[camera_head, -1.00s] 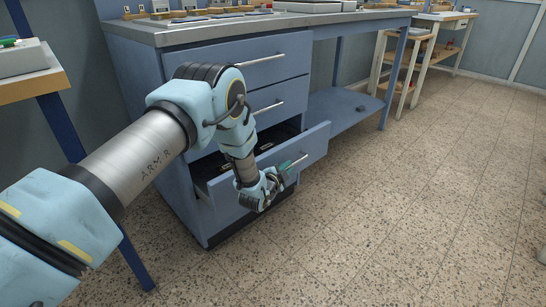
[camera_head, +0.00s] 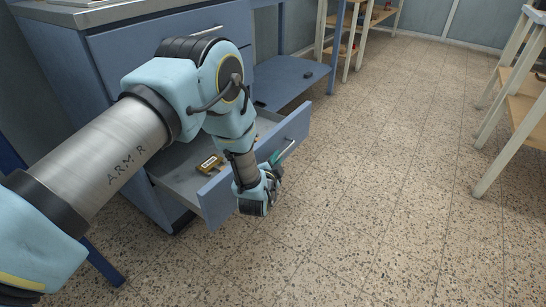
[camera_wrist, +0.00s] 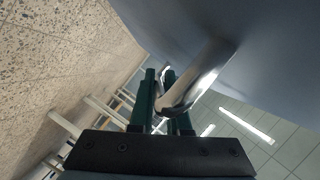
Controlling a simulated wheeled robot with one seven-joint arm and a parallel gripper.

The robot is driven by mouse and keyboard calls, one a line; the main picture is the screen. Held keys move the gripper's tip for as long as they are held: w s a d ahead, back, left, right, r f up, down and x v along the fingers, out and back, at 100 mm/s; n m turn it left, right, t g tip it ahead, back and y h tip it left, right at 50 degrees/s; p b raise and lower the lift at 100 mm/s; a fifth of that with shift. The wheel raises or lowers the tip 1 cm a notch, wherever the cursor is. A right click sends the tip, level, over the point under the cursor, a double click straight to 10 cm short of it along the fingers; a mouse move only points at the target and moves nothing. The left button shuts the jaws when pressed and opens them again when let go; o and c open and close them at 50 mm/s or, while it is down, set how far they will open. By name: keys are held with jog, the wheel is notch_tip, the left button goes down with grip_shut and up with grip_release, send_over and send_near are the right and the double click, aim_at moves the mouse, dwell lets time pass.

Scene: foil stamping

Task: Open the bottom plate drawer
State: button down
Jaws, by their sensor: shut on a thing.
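The bottom plate drawer (camera_head: 258,160) stands well out from the blue cabinet (camera_head: 125,55), and I can see into part of it. A brass-coloured plate (camera_head: 210,164) lies inside. My gripper (camera_head: 276,158) is at the drawer's front, at its bar handle (camera_head: 287,151). In the wrist view the green fingers of my gripper (camera_wrist: 161,100) are shut on the metal handle (camera_wrist: 198,77), with the drawer front (camera_wrist: 200,22) beside it. My arm hides part of the drawer and of the cabinet front.
A low blue shelf (camera_head: 290,78) lies behind the drawer under the bench. Wooden shelving stands on the right (camera_head: 520,85) and at the back (camera_head: 352,25). The speckled tile floor (camera_head: 390,190) in front and to the right is clear.

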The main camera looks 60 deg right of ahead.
jog(key=c, duration=0.9)
grip_release()
jog(key=p+v, duration=0.1)
jog(key=v, duration=1)
jog(key=shift+d, duration=0.1)
jog(key=shift+s, duration=0.1)
